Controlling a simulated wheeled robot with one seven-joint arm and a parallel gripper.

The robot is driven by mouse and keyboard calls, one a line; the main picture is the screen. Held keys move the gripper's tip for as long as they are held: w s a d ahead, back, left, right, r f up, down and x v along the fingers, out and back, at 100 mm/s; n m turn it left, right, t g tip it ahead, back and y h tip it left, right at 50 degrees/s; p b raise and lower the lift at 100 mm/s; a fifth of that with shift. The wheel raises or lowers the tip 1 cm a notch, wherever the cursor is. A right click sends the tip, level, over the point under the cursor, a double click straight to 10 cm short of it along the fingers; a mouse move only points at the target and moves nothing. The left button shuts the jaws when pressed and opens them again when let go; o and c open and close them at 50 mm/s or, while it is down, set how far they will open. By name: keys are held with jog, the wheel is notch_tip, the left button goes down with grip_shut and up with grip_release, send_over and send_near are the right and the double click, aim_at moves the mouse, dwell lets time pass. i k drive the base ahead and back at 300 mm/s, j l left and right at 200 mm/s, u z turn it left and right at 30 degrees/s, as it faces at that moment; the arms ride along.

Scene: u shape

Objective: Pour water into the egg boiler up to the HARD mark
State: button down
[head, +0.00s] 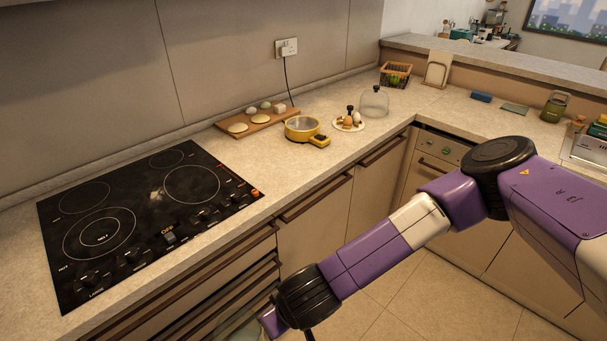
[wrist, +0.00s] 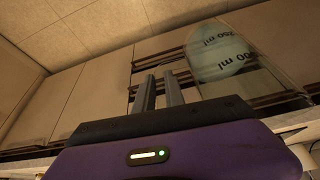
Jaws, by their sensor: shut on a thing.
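The egg boiler (head: 300,131) is a small round yellow appliance with an open top, on the counter in the head view. Its HARD mark and its water level are too small to make out. A clear measuring cup (wrist: 226,52) with ml markings shows in the wrist view, beside my fingers, with a pale blue-green area inside. My gripper (wrist: 159,92) is shut on the cup, probably at its handle, though the contact is not clear. In the head view my arm reaches down to the bottom edge, low in front of the drawers, and part of the clear cup (head: 238,330) shows there.
A black cooktop (head: 140,215) lies left of the boiler. A wooden board (head: 256,121) with food is behind it. A plate (head: 339,126) with eggs and a clear dome (head: 374,103) stand to its right. A cord runs up to the wall socket (head: 286,48).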

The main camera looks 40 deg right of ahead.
aim_at(301, 129)
jog(key=i+l+u, duration=0.1)
jog(key=l+u, duration=0.25)
jog(key=l, duration=2.5)
